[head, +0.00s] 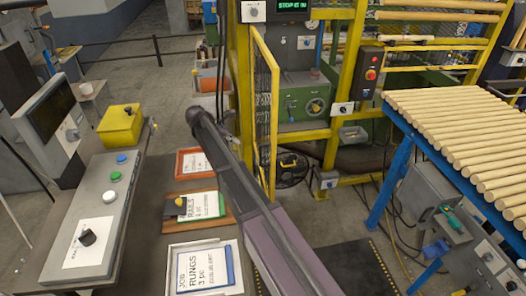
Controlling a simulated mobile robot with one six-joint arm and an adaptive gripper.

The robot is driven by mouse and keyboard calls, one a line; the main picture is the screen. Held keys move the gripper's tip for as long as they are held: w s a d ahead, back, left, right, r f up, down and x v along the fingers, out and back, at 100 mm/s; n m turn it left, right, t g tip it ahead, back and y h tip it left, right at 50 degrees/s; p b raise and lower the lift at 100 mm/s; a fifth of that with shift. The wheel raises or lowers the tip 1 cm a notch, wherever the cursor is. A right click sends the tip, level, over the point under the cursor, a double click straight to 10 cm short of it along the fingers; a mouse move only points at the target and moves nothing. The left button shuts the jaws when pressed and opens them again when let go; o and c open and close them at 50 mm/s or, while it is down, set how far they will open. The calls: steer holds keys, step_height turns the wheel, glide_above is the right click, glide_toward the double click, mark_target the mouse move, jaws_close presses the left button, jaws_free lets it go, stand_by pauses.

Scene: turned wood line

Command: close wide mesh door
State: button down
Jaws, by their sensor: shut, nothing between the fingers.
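The mesh door (263,105) is a tall panel in a yellow frame, left of centre in the head view. It stands swung out towards me from the yellow guard frame (242,85), seen nearly edge-on. The opening beside it shows a green machine (303,104) with a handwheel. My dark arm crosses from the bottom right up to a rounded joint left of the door, and covers the view near the door's lower part. I cannot tell whether the arm touches the door. No gripper fingers show.
A grey console (95,205) with coloured buttons stands at the left, with a yellow box (121,125). Job cards lie on a dark bench (150,240). A blue-legged rack of wooden rods (465,135) fills the right. Some floor is clear before the guard.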

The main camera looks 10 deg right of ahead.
steer(key=b, duration=0.7)
glide_toward(268, 155)
steer(key=x, duration=0.5)
steer(key=shift+s+f, duration=0.25)
steer(key=shift+f, duration=0.15)
steer(key=shift+d, duration=0.6)
steer(key=shift+d, duration=0.1)
